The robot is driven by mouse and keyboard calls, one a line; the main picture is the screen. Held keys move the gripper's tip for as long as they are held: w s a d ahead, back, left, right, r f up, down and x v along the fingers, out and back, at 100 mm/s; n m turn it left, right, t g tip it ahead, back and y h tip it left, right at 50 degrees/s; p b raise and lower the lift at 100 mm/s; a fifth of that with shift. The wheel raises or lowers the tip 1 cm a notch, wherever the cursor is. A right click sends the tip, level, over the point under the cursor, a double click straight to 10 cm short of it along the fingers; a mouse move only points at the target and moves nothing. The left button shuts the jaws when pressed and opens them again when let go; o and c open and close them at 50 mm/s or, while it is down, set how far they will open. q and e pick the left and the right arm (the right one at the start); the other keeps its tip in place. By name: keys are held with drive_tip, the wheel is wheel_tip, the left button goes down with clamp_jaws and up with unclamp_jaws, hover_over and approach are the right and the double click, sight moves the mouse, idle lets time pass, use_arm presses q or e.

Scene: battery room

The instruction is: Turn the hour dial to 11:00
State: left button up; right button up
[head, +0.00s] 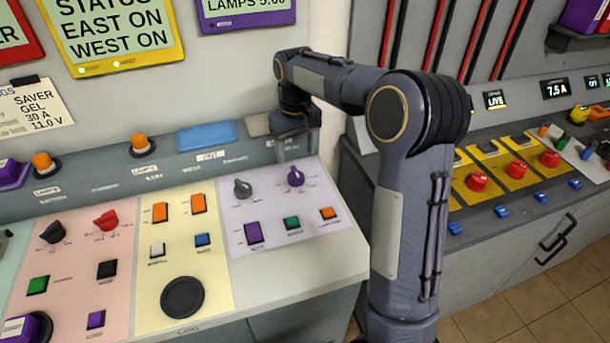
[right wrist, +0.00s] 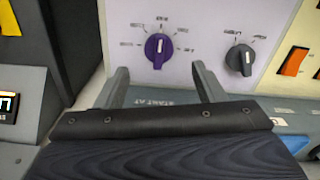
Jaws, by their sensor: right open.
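The lilac panel (head: 325,222) carries two round knobs, a purple one (head: 295,177) and a dark grey one (head: 243,188). Their labels are too small to read, so I cannot tell for sure which is the hour dial. In the right wrist view the purple knob (right wrist: 158,50) has a white pointer line and the grey knob (right wrist: 240,59) stands to its right. My right gripper (head: 297,153) is open just behind the purple knob. In the wrist view its fingers (right wrist: 160,70) are spread on either side below that knob, apart from it. My left gripper is out of view.
A purple-framed display (head: 245,10) above reads LAMPS 5:00, cut off at the top. Purple (head: 253,232), green (head: 292,223) and orange (head: 328,213) buttons sit in front of the knobs. A second console (head: 520,170) with red knobs stands at right.

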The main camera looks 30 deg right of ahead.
sight(296, 172)
drive_tip(key=shift+w+d+f, duration=0.1)
drive_tip(key=shift+w+f, duration=0.15)
drive_tip(key=shift+f, duration=0.45)
wheel_tip(296, 172, down, 7)
drive_tip(key=shift+r, duration=0.1)
drive_tip(key=shift+c, duration=0.4)
drive_tip(key=c, duration=0.9)
